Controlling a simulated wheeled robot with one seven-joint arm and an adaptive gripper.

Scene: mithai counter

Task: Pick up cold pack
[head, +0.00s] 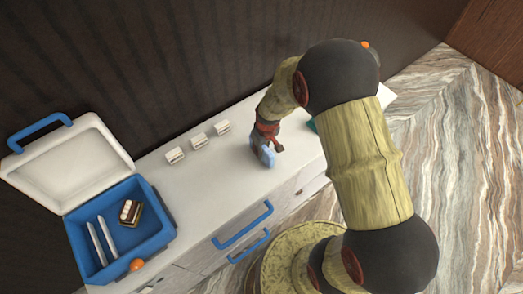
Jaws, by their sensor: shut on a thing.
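The cold pack (266,157) is a small light-blue slab, standing on edge at the middle of the white counter in the head view. My gripper (268,146) reaches down over it from above and is shut on its upper part. The fingers hide some of the pack. I cannot tell whether its lower edge touches the counter or hangs just above it.
A blue cooler box (163,236) with its white lid (68,165) open stands at the left, holding a brown box of sweets (131,212) and two pale strips.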

